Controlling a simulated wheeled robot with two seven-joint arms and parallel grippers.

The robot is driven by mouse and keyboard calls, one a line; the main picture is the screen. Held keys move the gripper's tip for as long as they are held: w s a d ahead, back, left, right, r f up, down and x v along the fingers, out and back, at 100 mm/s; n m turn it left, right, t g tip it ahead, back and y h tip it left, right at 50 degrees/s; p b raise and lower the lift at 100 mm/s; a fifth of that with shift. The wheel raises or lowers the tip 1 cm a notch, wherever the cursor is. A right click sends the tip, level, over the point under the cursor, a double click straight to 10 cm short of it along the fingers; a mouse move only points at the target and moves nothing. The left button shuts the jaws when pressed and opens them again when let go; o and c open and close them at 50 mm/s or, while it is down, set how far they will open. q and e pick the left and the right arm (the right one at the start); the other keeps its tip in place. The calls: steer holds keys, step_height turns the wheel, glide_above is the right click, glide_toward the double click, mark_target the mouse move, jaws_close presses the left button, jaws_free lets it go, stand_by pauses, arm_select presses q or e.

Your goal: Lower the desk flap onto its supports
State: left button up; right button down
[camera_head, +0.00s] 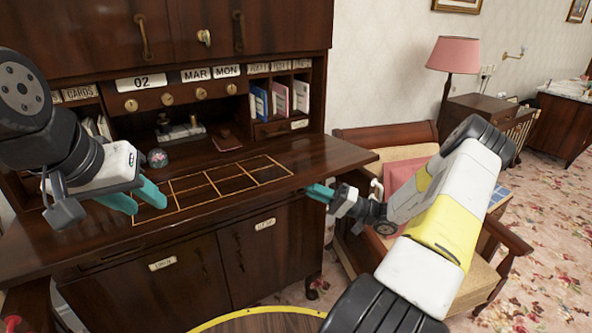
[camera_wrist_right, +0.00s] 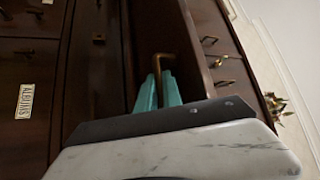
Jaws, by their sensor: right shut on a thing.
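The desk flap (camera_head: 300,164) is dark wood and lies level in front of the cubbyholes, with a gridded panel (camera_head: 215,188) on it. My left gripper (camera_head: 135,198) is over the left part of the flap, its teal fingers apart with nothing between them. My right gripper (camera_head: 318,193) is at the flap's right front edge. The handle is hidden in the head view. The supports under the flap cannot be made out clearly.
A glass paperweight (camera_head: 157,158) stands behind the grid on the left. Labelled cupboard doors (camera_head: 265,250) are below the flap. A wooden armchair (camera_head: 400,150) with cushions stands close on the right, beside my right arm. A pink lamp (camera_head: 453,56) is behind it.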

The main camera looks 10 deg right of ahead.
steer(key=shift+f, duration=0.8)
steer(key=c, duration=1.8)
jaws_free()
steer(key=shift+w, duration=0.1)
steer(key=shift+d, duration=0.1)
steer(key=v, duration=0.8)
